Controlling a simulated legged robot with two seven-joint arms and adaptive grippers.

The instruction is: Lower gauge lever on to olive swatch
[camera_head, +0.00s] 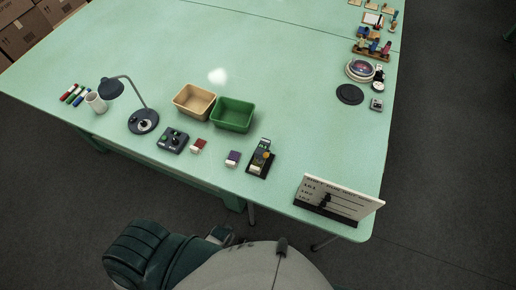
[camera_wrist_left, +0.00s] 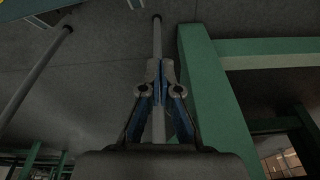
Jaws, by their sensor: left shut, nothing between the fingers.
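I cannot pick out an olive swatch for certain. My left gripper (camera_wrist_left: 160,67) shows in the wrist view, with its fingers together and empty. It is beside the green table frame, over the grey floor, away from the device. My right gripper is in neither view.
The green table (camera_head: 290,60) carries a tan bin (camera_head: 194,101), a green bin (camera_head: 232,114), a lamp (camera_head: 143,121), a control box (camera_head: 173,141) and a white board (camera_head: 338,196) at the front right. A green frame bar (camera_wrist_left: 215,110) runs close by my left gripper. The table's middle is clear.

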